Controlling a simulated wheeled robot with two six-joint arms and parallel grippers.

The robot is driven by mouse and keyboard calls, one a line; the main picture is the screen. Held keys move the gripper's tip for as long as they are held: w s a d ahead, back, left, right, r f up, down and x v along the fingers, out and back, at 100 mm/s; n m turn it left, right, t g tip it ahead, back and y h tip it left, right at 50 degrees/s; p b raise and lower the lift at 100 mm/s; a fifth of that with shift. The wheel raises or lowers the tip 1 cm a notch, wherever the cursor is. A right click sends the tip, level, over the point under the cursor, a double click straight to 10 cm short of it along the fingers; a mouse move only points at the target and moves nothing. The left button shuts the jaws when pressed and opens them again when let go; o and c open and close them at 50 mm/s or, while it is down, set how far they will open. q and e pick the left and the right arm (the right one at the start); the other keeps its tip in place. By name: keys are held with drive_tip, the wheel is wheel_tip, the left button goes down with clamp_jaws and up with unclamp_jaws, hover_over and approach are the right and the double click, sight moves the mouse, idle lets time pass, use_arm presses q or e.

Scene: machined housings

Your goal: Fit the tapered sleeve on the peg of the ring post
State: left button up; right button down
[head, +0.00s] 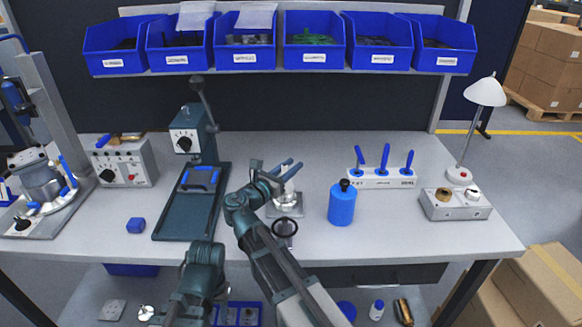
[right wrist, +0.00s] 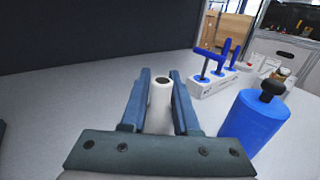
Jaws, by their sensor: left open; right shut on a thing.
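My right gripper (head: 288,169) is above the middle of the bench. In the right wrist view its blue fingers (right wrist: 162,88) are closed on a pale tapered sleeve (right wrist: 160,106). The sleeve stands about upright, with a dark hole in its top. Directly below the gripper in the head view is a pale metal post on a square plate (head: 287,211), which seems to be the ring post. Its peg is hidden by the gripper and sleeve; I cannot tell whether the sleeve touches it. My left arm shows at the lower left, but no left fingers are visible.
A blue bottle (head: 342,204) stands close right of the post. A dark ring (head: 285,228) is at the bench's front. Behind right is a white block (head: 382,181) with blue-handled tools. A dark press (head: 186,215) stands left; a grey box (head: 455,207) is far right.

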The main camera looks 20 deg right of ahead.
use_arm(q)
drive_tip(key=shift+f+b, duration=0.6)
drive_tip(key=shift+f, duration=0.05)
use_arm(e)
drive_tip(key=shift+f, duration=0.65)
drive_tip(key=c, duration=0.6)
unclamp_jaws()
